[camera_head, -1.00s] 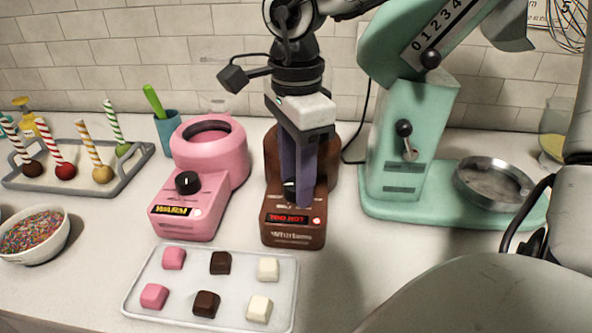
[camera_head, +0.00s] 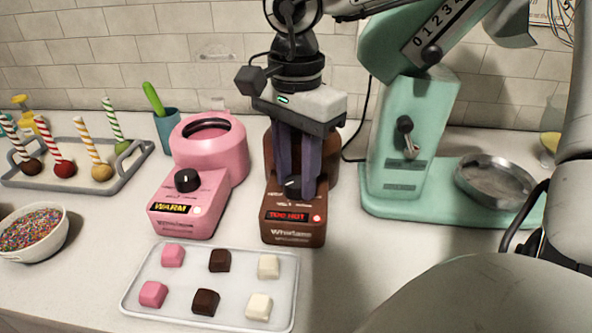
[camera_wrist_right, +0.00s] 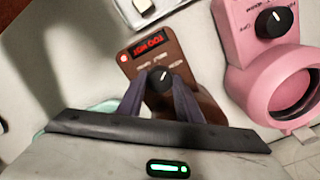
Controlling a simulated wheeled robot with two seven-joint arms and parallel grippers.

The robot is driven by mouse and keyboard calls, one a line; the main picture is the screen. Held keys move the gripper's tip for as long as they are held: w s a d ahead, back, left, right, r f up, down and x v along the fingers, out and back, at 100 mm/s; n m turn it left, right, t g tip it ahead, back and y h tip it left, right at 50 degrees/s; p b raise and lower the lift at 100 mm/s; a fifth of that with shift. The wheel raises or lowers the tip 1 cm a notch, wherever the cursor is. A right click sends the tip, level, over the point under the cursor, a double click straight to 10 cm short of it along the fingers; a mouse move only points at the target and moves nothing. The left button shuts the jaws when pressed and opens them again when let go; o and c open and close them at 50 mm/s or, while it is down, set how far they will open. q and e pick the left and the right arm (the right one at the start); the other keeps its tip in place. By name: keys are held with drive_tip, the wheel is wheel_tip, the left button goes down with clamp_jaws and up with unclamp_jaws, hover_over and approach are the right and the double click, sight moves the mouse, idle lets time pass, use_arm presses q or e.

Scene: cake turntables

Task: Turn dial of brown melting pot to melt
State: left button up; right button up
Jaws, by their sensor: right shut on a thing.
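The brown melting pot (camera_head: 294,230) stands on the counter right of the pink one. Its red display (camera_head: 289,216) reads "TOO HOT". Its black dial (camera_head: 291,187) sits between the two purple fingers of my right gripper (camera_head: 301,192), which is shut on it from above. In the right wrist view the dial (camera_wrist_right: 159,81) lies between the fingertips (camera_wrist_right: 157,92), and its white mark points to the upper right. The small print around the dial is too blurred to read surely. The pot's rear bowl is mostly hidden behind my gripper. My left gripper is not in view.
The pink melting pot (camera_head: 205,160), display reading "WARM", stands close on the left. A tray (camera_head: 138,303) of colored blocks lies in front. A green mixer (camera_head: 410,140) stands at the right. A cake-pop tray (camera_head: 125,178) and sprinkle bowl (camera_head: 40,247) are at the far left.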

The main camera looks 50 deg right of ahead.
sight(297, 181)
drive_tip(key=n, duration=0.5)
idle(0.5)
drive_tip(key=o, duration=0.8)
drive_tip(key=shift+c, duration=0.2)
wheel_tip(297, 181, up, 10)
drive_tip(key=p, duration=0.1)
drive_tip(key=shift+r, duration=0.2)
